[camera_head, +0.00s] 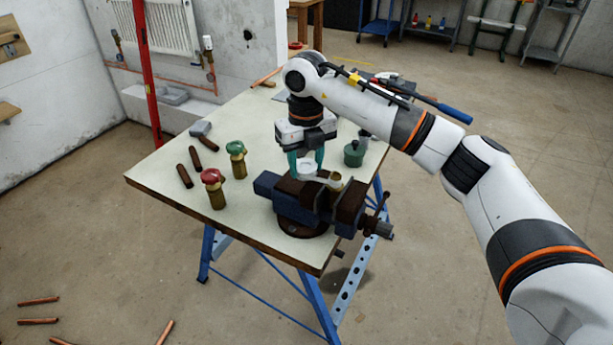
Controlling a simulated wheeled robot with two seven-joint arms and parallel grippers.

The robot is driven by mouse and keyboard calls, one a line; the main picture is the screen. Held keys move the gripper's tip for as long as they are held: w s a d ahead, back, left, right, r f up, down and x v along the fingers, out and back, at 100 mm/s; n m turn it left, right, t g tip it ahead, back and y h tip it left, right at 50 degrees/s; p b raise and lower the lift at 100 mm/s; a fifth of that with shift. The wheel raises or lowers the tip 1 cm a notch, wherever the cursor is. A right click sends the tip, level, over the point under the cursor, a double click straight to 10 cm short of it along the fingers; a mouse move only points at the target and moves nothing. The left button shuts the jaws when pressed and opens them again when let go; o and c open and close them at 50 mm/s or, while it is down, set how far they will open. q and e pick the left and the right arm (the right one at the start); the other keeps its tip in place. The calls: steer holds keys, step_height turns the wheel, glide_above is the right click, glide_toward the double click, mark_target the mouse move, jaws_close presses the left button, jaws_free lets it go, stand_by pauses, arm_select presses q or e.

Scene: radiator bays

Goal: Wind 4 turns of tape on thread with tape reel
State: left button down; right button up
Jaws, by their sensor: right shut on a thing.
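My right gripper (306,162) reaches down over the workbench, its teal fingers shut on the white tape reel (307,170). The reel is just above the vise, close to the left of the brass threaded fitting (335,181). From this view I cannot tell whether the reel touches the fitting, or whether tape lies on the thread. My left gripper is not in view.
On the workbench (262,242) stand a red-topped brass valve (214,190), a green-topped one (237,160) and a green pot (354,154). Brown pipe pieces (185,176) lie at its left. A red post (147,75) rises behind. Copper pipes (38,321) lie on the floor.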

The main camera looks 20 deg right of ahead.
steer(key=d, duration=0.1)
steer(key=w+d, duration=0.1)
steer(key=d, duration=0.3)
steer(key=shift+w+d, duration=0.15)
steer(key=shift+w, duration=0.2)
steer(key=s+d, duration=0.2)
steer(key=s, duration=0.1)
steer(key=s+d, duration=0.2)
steer(key=s+d+b, duration=0.1)
steer(key=s+d, duration=0.1)
steer(key=s, duration=0.1)
steer(key=shift+s, duration=0.3)
steer(key=s+a, duration=0.2)
steer(key=s, duration=0.1)
steer(key=shift+s, duration=0.2)
step_height(320, 180, up, 9)
steer(key=p, duration=0.6)
steer(key=shift+w+f, duration=0.15)
steer(key=shift+f, duration=0.05)
steer(key=shift+f, duration=0.1)
